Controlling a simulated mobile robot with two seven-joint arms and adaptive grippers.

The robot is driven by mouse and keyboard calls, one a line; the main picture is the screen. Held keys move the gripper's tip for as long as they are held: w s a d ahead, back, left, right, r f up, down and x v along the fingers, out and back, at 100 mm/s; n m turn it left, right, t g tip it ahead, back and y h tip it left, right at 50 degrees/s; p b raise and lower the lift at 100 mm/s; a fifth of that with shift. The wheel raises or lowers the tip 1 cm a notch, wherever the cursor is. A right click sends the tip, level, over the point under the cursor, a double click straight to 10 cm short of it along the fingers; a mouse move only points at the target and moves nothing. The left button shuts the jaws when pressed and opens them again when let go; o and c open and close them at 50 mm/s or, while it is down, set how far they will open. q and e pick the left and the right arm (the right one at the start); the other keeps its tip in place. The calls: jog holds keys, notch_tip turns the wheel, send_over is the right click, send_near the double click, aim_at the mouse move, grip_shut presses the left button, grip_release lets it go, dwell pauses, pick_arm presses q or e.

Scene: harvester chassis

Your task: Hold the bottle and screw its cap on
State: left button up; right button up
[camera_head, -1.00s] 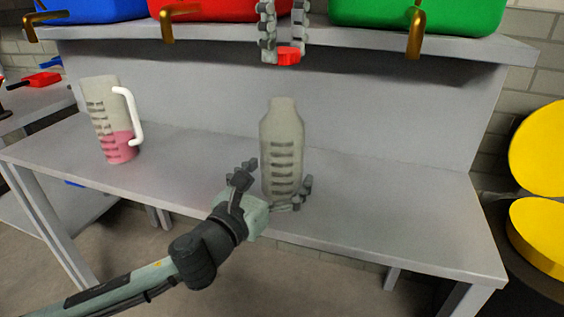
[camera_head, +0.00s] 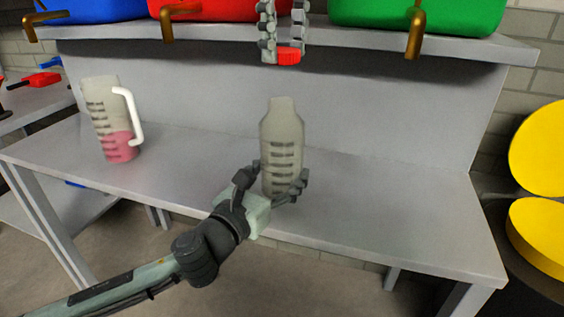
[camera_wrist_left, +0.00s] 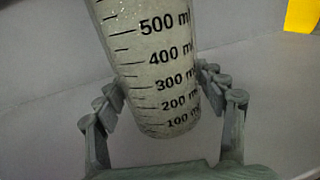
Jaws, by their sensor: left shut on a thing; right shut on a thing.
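My left gripper (camera_head: 276,180) is shut on the lower part of the bottle. In the left wrist view the bottle (camera_wrist_left: 155,65) stands between the two fingers (camera_wrist_left: 165,95). The red cap (camera_head: 289,57) is held between the fingertips of my right gripper (camera_head: 284,55). It hangs above the bottle, well apart from the neck and roughly in line with it.
A measuring jug (camera_head: 112,118) with pink liquid and a white handle stands on the bench (camera_head: 400,215) at the left. Blue, red (camera_head: 205,8) and green (camera_head: 415,15) containers with brass taps sit on the shelf above. The bench right of the bottle is clear.

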send_over(284, 102)
jog(key=shift+f, duration=2.5)
jog(key=shift+f, duration=0.9)
jog(key=shift+f, duration=0.6)
pick_arm(q)
grip_shut()
pick_arm(e)
jog(key=o, duration=0.7)
jog(key=shift+o, duration=0.2)
jog(key=shift+r, duration=0.1)
